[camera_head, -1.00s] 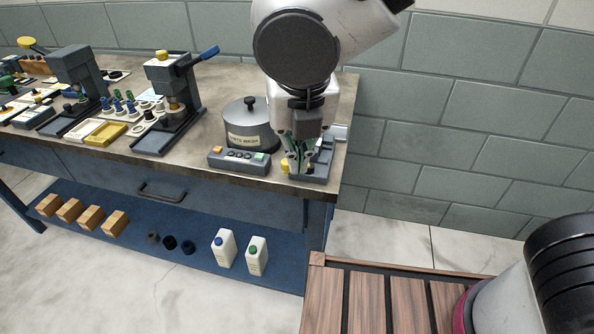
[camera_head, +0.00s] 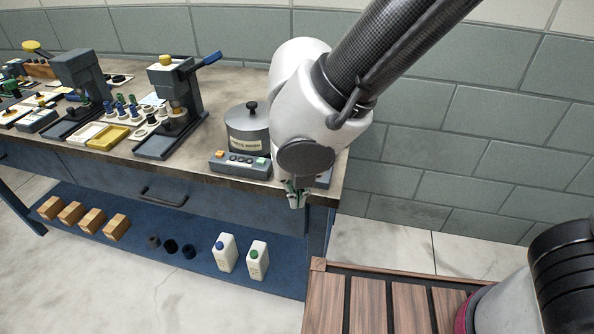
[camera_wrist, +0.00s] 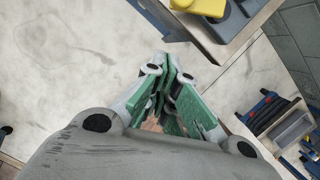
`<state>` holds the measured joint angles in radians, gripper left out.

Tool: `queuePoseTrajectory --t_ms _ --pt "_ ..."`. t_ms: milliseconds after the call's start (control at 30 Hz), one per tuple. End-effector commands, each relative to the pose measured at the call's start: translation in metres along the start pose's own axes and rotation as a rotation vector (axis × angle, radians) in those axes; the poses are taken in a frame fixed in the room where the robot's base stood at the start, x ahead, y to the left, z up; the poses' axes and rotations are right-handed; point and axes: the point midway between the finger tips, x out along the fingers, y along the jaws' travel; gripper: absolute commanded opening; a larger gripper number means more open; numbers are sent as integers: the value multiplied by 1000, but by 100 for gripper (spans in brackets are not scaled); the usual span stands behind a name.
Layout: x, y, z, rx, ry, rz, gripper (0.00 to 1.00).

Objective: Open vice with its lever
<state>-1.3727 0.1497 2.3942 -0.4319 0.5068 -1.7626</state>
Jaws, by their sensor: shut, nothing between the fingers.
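The vice (camera_head: 323,180) is at the right end of the bench, mostly hidden behind my arm in the head view. In the wrist view, a grey body at the top edge, probably the vice (camera_wrist: 236,22), carries a yellow part (camera_wrist: 205,6) that may be its lever; the frame cuts both off. My gripper (camera_head: 296,203) is in front of the bench's front edge, pointing down. In the wrist view its green-padded fingers (camera_wrist: 171,78) are shut and empty, over the floor and apart from the yellow part.
A grey button box (camera_head: 240,163) and a lidded round pot (camera_head: 247,128) stand left of my arm. A press with a blue handle (camera_head: 176,108) is farther left. White bottles (camera_head: 257,260) stand on the lower shelf.

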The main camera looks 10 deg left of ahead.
Motion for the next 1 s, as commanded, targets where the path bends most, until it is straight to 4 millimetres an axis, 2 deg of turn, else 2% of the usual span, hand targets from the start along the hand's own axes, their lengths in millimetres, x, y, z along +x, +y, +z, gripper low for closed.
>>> queuePoseTrajectory --t_ms 100,300,767,1000 --pt "6 0 18 4 -1 1 0" --pt "11 0 36 1 -1 0 0" --pt "11 1 38 1 0 0 0" --pt "12 10 38 32 0 -8 0"
